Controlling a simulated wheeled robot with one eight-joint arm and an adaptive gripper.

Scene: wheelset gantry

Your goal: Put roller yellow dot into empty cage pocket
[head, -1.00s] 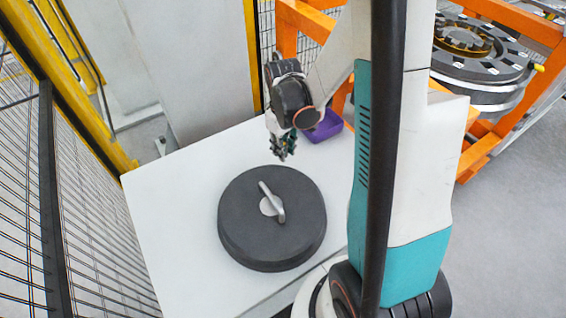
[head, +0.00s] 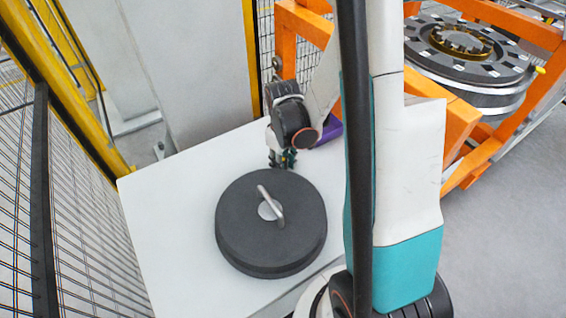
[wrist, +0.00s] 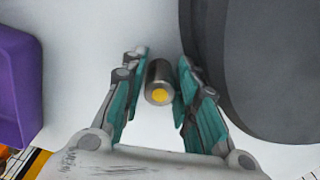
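The roller with the yellow dot (wrist: 159,82) is a short grey metal cylinder at the white table, its yellow end facing the wrist camera. My gripper (wrist: 163,75) is open around it, one finger on each side; a narrow gap shows at the left finger, and the right finger is very close to it. In the head view my gripper (head: 282,158) is low over the table behind the dark round lid, and the roller cannot be made out. The bearing ring (head: 468,50) with dark slots sits on the orange gantry at upper right; which pocket is empty is not clear.
The dark round lid (head: 245,240) with a metal handle takes up the table's middle, right of my gripper in the wrist view. A purple bin (wrist: 12,90) stands on the other side. Yellow posts and mesh fence (head: 85,230) bound the left. The table's left part (head: 165,210) is clear.

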